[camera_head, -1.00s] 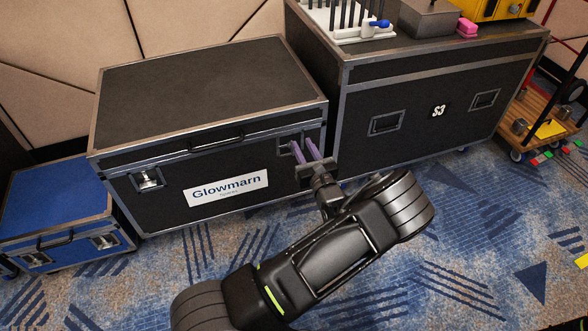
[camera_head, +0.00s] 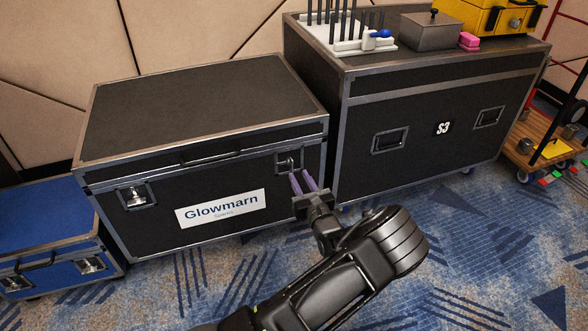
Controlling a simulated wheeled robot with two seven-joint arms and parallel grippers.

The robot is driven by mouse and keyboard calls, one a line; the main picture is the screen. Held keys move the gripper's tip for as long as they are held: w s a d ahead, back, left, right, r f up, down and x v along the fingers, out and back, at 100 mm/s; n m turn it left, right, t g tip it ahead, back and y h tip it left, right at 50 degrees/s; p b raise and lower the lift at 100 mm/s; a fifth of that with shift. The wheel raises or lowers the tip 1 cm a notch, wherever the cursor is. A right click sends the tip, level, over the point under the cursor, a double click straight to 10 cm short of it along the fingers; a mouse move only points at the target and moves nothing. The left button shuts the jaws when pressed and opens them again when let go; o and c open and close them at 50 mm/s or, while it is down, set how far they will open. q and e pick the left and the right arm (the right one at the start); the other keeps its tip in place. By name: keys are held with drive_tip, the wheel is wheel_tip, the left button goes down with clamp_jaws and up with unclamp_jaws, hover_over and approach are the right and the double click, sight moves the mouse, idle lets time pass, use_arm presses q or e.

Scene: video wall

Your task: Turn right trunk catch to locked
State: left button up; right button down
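The black trunk (camera_head: 230,155) with grey edges and a "Glowmarn" label stands left of centre. Its right catch (camera_head: 287,161) is a small metal latch in a recessed plate on the upper right of the front; it is too small to tell its setting. The left catch (camera_head: 136,197) is a similar latch at the front left. My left gripper (camera_head: 300,174) points up at the right catch, its two purple fingers apart with nothing between them. The fingertips show just below and in front of the catch; I cannot tell whether they touch it. My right gripper is not in view.
A larger black case (camera_head: 420,120) marked S3 stands close on the right, carrying a white rack (camera_head: 350,46), a grey box (camera_head: 432,32) and a yellow case (camera_head: 500,18). A blue case (camera_head: 45,235) is at the left. The carpet in front is open.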

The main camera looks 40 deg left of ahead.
sight(291, 164)
use_arm(q)
drive_tip(key=b+x, duration=0.1)
drive_tip(key=x, duration=0.4)
drive_tip(key=shift+w+a+b, duration=0.2)
drive_tip(key=shift+a+b, duration=0.15)
drive_tip(key=shift+c, duration=0.5)
clamp_jaws()
